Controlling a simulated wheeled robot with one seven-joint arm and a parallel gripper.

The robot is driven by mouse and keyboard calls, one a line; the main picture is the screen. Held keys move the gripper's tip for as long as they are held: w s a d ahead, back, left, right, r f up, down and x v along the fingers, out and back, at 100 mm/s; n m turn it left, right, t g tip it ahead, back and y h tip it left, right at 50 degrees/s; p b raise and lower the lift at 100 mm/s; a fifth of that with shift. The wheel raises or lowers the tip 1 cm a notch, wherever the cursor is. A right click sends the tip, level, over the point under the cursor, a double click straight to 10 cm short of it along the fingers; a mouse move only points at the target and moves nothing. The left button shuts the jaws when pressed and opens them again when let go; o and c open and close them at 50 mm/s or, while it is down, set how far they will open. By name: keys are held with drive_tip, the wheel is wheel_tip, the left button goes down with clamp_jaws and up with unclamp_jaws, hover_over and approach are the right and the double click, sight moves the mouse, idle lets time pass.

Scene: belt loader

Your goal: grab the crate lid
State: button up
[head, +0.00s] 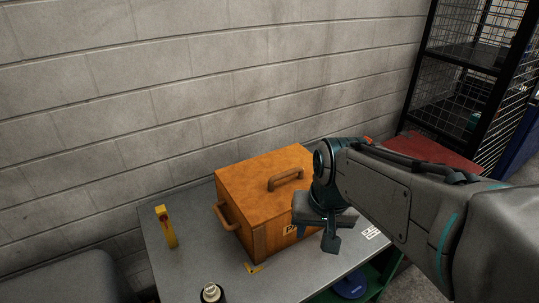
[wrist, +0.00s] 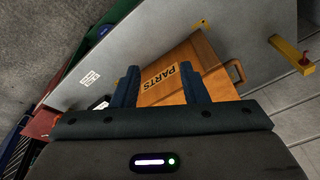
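The wooden crate (head: 247,228) stands on the grey table, with its flat orange-brown lid (head: 245,177) on top. The lid has a brown bar handle (head: 286,179) near its middle right. My gripper (head: 330,240) is in front of the crate's right part, and its fingers point down. In the wrist view my gripper (wrist: 160,84) shows two dark fingers spread apart with nothing held between them. The crate's front with a PARTS label (wrist: 160,78) lies beyond the fingers. The lid handle does not show clearly in the wrist view. My arm hides the crate's right end.
A block wall (head: 200,90) stands close behind. A black wire rack (head: 470,75) is at the right.

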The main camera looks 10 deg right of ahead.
drive_tip(key=w+r+m+y+p, duration=0.1)
drive_tip(key=w+r+m+p, duration=0.35)
drive_tip(key=w, duration=0.95)
drive_tip(key=m+g+p, duration=0.1)
drive_tip(key=m+p, duration=0.1)
drive_tip(key=m, duration=0.6)
approach(286, 172)
drive_tip(key=shift+n, duration=0.25)
drive_tip(key=f, duration=0.3)
drive_tip(key=w+f, duration=0.1)
drive_tip(key=f, duration=0.1)
drive_tip(key=shift+a+f+p, duration=0.1)
drive_tip(key=shift+a+p, duration=0.2)
drive_tip(key=shift+w+a+f+p, duration=0.15)
drive_tip(key=shift+f+p, duration=0.25)
drive_tip(key=shift+f, duration=1)
drive_tip(key=shift+w+a+f+p, duration=0.15)
drive_tip(key=shift+f+p, duration=0.25)
drive_tip(key=shift+f, duration=0.95)
drive_tip(key=shift+c, duration=0.3)
clamp_jaws()
